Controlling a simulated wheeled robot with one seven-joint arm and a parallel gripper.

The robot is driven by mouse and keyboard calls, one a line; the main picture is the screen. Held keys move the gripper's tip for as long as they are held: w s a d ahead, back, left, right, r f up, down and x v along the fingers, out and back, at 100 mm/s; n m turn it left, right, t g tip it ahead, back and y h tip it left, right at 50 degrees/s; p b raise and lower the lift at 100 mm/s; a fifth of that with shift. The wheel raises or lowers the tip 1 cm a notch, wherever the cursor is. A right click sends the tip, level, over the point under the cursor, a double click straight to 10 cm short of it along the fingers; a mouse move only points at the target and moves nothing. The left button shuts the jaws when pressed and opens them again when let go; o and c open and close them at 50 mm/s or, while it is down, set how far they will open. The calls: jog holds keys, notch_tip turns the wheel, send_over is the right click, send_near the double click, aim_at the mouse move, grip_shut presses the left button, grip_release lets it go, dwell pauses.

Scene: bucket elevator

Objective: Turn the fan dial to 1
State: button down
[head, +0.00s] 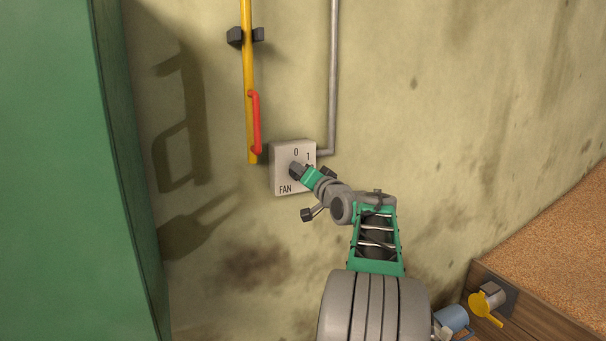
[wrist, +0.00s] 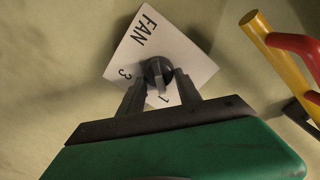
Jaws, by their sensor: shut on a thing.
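The fan dial is a dark grey knob (wrist: 158,70) on a pale square switch box (head: 281,180) marked FAN. The box is fixed to the wall, and it also shows in the wrist view (wrist: 190,54). In the head view, 0 is above the knob and 1 is at its upper right. My gripper (head: 297,169) is shut on the knob, with one finger on each side in the wrist view (wrist: 158,80). In the wrist view a lighter ridge on the knob points down, close to the 1. I cannot tell its exact alignment. The fingers hide part of the box face.
A yellow pipe (head: 247,70) with a red handle (head: 255,122) runs just left of the box. A grey conduit (head: 333,80) joins its right side. A green cabinet (head: 60,170) stands at the left. A wooden bin (head: 525,306) is at lower right.

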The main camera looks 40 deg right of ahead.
jog(key=shift+m, duration=0.4)
jog(key=c, duration=0.8)
grip_release()
jog(key=shift+c, duration=0.2)
jog(key=b+v, duration=0.2)
jog(key=v, duration=0.5)
jog(key=shift+s, duration=0.4)
jog(key=shift+a, duration=0.15)
